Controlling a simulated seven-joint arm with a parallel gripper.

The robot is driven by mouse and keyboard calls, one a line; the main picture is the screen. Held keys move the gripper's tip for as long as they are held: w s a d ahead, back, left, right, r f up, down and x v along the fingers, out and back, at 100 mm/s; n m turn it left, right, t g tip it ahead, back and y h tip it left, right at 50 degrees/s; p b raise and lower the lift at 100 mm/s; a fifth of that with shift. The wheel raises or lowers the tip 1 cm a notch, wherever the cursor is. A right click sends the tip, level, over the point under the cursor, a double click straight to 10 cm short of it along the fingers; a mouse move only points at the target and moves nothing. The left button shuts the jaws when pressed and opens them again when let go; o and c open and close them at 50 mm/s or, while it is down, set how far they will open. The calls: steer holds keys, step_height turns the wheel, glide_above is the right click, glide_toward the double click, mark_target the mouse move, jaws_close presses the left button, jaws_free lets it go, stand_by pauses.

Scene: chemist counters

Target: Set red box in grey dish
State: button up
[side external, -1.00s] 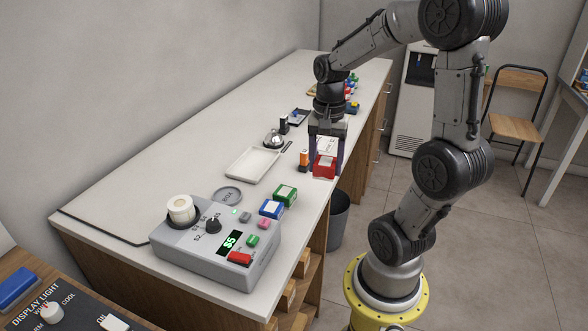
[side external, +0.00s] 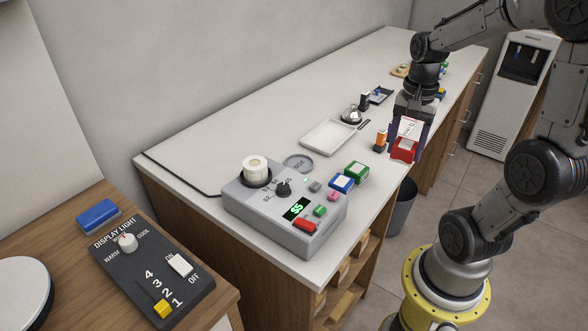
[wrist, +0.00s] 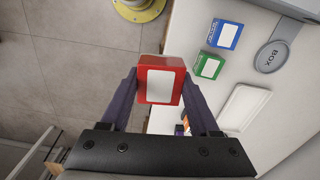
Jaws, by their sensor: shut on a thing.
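The red box (side external: 404,149) has a white label on top. My gripper (side external: 408,145) is shut on it, with a dark finger on each side. In the wrist view the red box (wrist: 160,82) sits between the fingertips, over the counter's front edge. I cannot tell its exact height above the counter. The grey dish (side external: 299,162) is a shallow round piece marked BOX, lying on the counter left of the box in the side view. It also shows in the wrist view (wrist: 271,56), at the upper right, and looks empty.
A green box (side external: 356,171) and a blue box (side external: 341,183) stand between the dish and the counter's front edge. A white tray (side external: 326,137) lies behind them. An orange item (side external: 380,140) stands close to my gripper. A grey control unit (side external: 285,218) is at the counter's near end.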

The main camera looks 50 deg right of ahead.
steer(key=shift+r+m, duration=0.1)
steer(key=shift+m, duration=0.3)
steer(key=shift+w+d+r+m, duration=0.15)
steer(key=shift+w+r+m, duration=0.1)
steer(key=shift+w+m, duration=0.25)
steer(key=shift+w+d+r+m, duration=0.1)
steer(key=shift+w+r+m, duration=0.2)
steer(key=shift+w, duration=0.3)
steer(key=w+a, duration=0.2)
steer(key=w, duration=0.3)
steer(key=n, duration=0.1)
glide_above(299, 164)
step_height(299, 164, down, 10)
steer(key=shift+s+a+r, duration=0.1)
steer(key=shift+s, duration=0.05)
steer(key=shift+f, duration=1.7)
steer(key=shift+f, duration=0.3)
